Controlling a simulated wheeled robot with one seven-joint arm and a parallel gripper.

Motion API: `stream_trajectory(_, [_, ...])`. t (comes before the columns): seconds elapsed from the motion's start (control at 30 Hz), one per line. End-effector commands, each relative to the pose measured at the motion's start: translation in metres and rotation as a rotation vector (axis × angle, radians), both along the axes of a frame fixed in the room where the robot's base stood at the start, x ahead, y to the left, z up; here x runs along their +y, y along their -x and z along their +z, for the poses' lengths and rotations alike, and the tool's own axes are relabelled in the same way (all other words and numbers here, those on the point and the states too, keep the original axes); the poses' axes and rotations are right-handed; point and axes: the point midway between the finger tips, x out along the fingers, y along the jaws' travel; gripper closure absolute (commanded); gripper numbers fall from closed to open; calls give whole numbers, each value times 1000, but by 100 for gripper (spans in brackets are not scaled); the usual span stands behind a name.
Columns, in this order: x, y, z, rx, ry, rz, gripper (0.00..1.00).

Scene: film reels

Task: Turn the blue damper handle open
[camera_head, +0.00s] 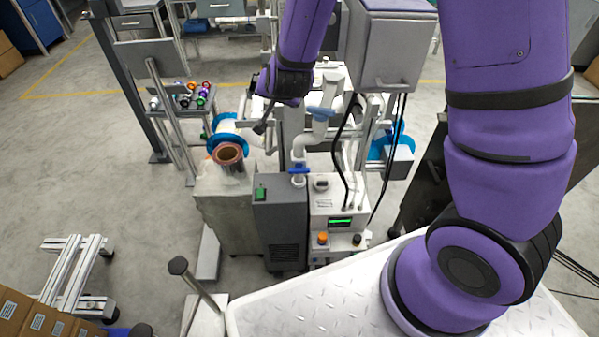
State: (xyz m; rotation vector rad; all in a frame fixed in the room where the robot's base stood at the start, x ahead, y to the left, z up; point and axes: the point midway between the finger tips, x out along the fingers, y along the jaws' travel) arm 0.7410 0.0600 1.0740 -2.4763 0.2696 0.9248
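A small blue handle (299,170) sits across the lower end of a white pipe, just above the grey box unit. A second, paler blue piece (321,113) is on the same white pipework higher up. I cannot tell for sure which of the two is the damper handle. My gripper (261,127) hangs at the end of my purple arm, up and to the left of the lower blue handle and left of the pipe. It appears apart from both blue pieces. Its fingers are small and dark, so their opening does not show.
A grey box unit (280,228) and a white control box (338,225) with a green display stand below the pipe. A copper-coloured reel (229,154) sits at left. Blue-flanged reels (227,128) and a grey hanging box (395,45) crowd the space. Floor at left is partly clear.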

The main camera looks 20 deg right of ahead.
Motion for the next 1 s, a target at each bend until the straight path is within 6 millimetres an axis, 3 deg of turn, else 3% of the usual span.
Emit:
stream_trajectory(0.1, [5, -5, -38, -26, 27, -48, 0])
stream_trajectory(0.47, [5, 4, -139, -156, 156, -168, 0])
stream_trajectory(0.67, [0, 23, -188, -250, 255, -201, 0])
stream_trajectory(1.0, [-14, 76, -256, -438, 450, -180, 0])
